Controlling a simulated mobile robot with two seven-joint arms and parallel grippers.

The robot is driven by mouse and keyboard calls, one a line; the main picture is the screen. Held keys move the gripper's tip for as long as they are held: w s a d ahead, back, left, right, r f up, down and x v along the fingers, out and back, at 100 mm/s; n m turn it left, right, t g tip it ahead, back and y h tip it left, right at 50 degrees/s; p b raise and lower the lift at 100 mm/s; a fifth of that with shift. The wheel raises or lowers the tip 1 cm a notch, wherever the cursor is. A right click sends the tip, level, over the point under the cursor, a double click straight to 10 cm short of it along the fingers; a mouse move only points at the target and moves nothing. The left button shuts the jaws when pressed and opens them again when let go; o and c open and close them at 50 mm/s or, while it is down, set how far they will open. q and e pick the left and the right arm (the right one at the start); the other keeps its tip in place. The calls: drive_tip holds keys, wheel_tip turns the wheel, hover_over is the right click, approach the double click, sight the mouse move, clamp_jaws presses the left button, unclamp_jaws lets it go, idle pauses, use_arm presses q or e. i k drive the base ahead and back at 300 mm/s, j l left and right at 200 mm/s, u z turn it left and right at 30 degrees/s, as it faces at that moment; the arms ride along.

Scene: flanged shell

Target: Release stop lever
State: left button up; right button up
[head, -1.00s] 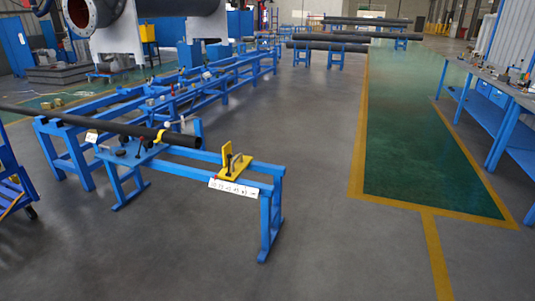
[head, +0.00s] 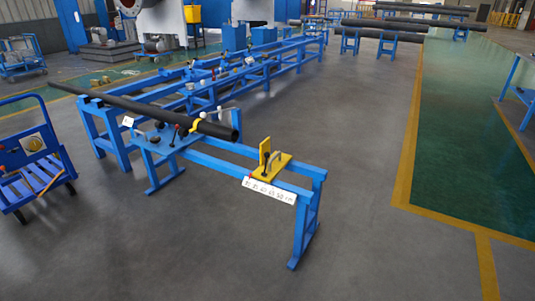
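A yellow stop (head: 265,170) with an upright plate sits on the near end of the blue bench frame (head: 301,180). A small grey lever-like handle (head: 276,161) stands beside the plate; its exact position is too small to tell. A white scale strip (head: 269,190) with numbers hangs on the frame's front below the stop. A long black pipe (head: 160,112) lies along the bench, its open end short of the stop and apart from it. A yellow curved piece (head: 194,125) is at the pipe near that end. Neither of my grippers is in view.
A blue cart (head: 37,165) stands at the left. Small levers with dark knobs (head: 175,127) stand beside the pipe. Racks with black pipes (head: 375,32) are at the back. The grey floor right of the bench is clear, up to the yellow-edged green lane (head: 465,140).

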sight(266, 155)
drive_tip(key=i+j+z, duration=0.15)
drive_tip(key=z, duration=1.85)
drive_tip(key=j+z, duration=0.15)
drive_tip(key=j, duration=0.8)
drive_tip(key=k+j, duration=0.1)
drive_tip(key=j, duration=3.9)
drive_tip(key=k, duration=0.1)
